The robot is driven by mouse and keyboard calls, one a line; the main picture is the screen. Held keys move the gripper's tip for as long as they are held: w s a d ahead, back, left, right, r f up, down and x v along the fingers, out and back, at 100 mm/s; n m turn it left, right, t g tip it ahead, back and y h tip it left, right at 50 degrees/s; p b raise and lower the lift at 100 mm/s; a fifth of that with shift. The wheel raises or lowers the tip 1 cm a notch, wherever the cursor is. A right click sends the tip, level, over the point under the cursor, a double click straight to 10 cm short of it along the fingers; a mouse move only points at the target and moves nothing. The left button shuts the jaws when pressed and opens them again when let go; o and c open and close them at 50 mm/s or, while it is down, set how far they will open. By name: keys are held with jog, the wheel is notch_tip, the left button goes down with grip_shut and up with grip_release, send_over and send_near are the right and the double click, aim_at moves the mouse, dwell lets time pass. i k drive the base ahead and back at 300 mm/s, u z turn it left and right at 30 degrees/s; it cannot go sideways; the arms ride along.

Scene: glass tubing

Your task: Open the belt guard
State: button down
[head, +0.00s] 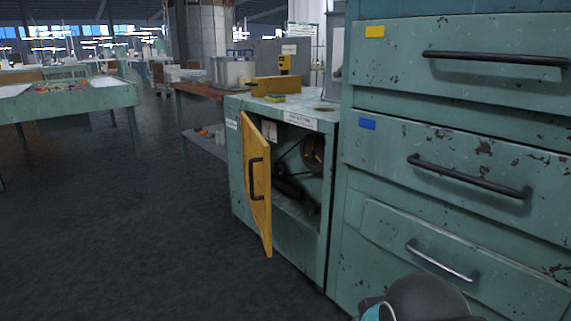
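The belt guard (257,181) is a yellow hinged door on the front of a worn green cabinet (237,165). It stands swung well out from the opening, hinged on the left side. A dark bar handle (254,179) is on its outer face. Inside the opening a round pulley (314,152) and a dark belt and machine parts (292,188) show in shadow. A dark rounded part of my own arm shows at the bottom right edge. My gripper's fingers are not in view.
A tall green drawer cabinet (440,135) with dark handles stands close at right. A yellow block and small items sit on the machine cabinet's top. A wooden-topped bench (196,90) is behind it. A green table (75,102) stands at left. The dark floor (130,245) before the guard is clear.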

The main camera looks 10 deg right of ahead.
aim_at(263, 149)
jog(key=z, duration=0.15)
jog(key=i, duration=1.1)
jog(key=u, duration=0.6)
